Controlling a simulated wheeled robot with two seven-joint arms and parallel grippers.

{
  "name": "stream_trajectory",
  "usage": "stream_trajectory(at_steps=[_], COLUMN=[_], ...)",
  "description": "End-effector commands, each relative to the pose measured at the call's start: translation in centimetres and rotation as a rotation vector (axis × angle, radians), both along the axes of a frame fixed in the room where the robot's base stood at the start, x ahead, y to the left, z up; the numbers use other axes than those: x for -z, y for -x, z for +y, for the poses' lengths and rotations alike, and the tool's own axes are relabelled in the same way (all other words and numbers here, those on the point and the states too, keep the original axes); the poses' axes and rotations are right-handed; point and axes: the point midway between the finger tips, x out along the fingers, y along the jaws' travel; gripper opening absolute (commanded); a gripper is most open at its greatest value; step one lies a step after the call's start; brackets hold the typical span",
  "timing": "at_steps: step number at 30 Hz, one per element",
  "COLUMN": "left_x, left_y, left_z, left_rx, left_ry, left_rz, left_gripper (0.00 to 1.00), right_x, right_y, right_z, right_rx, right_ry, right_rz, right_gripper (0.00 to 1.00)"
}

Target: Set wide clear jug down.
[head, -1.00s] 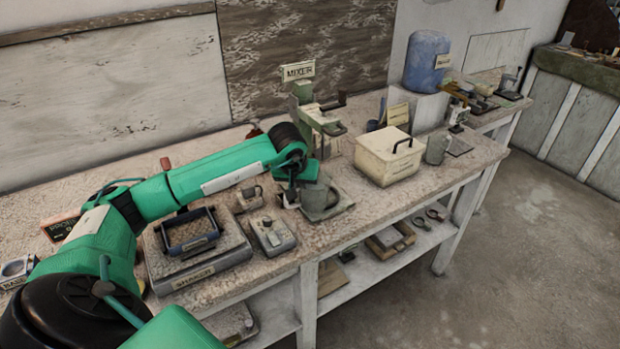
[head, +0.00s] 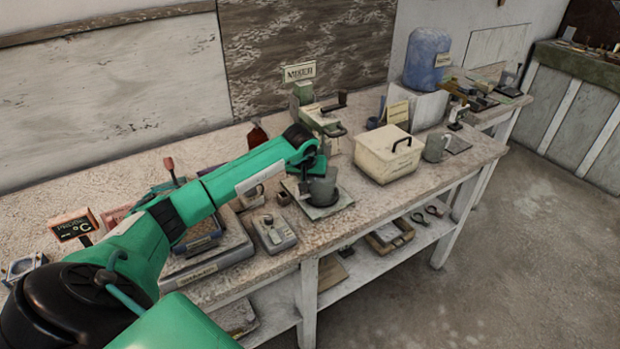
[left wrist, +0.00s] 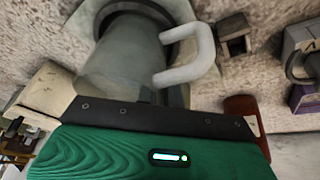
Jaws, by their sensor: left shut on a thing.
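The wide clear jug (head: 322,190) looks grey-green and stands upright over the square plate (head: 340,207) at the foot of the mixer stand. My left gripper (head: 312,174) is shut on it from the near left side. In the left wrist view the jug (left wrist: 120,62) fills the space beyond my green gripper body, with its pale handle (left wrist: 193,58) to the right. A dark round patch (left wrist: 140,15) shows at its far end over the plate. I cannot tell whether its base touches the plate. The fingertips are mostly hidden. My right gripper is not in view.
The mixer (head: 318,118) stands right behind the jug. A grey scale-like box (head: 274,232) sits to the front left. The bench's front edge is close to the plate.

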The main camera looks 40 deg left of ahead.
Motion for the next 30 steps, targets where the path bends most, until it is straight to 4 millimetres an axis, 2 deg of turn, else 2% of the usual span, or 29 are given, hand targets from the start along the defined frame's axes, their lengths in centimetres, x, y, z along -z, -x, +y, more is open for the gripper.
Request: stream_trajectory(at_steps=[6,7,10,18,22,26,30], left_x=[0.3,0.3,0.3,0.2,-0.5,-2.3,-4.6], left_y=[0.0,0.0,0.0,0.0,0.1,0.9,1.8], left_z=[0.0,0.0,0.0,0.0,0.0,-0.2,-0.5], left_rx=[0.000,0.001,0.001,0.001,0.001,0.002,0.002], left_ry=[0.000,0.000,0.000,0.000,0.000,-0.002,-0.002], left_rz=[-0.001,0.001,0.001,0.001,-0.002,-0.003,-0.003], left_gripper=[0.00,0.10,0.30,0.30,0.30,0.30,0.30], right_x=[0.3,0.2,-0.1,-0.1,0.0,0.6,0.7], right_y=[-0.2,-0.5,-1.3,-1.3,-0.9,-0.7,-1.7], right_z=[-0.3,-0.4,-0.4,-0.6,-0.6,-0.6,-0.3], right_rx=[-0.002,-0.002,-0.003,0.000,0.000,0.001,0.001], right_ry=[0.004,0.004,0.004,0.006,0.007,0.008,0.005], right_rz=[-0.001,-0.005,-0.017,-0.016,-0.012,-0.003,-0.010], right_gripper=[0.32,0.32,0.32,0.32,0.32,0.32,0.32])
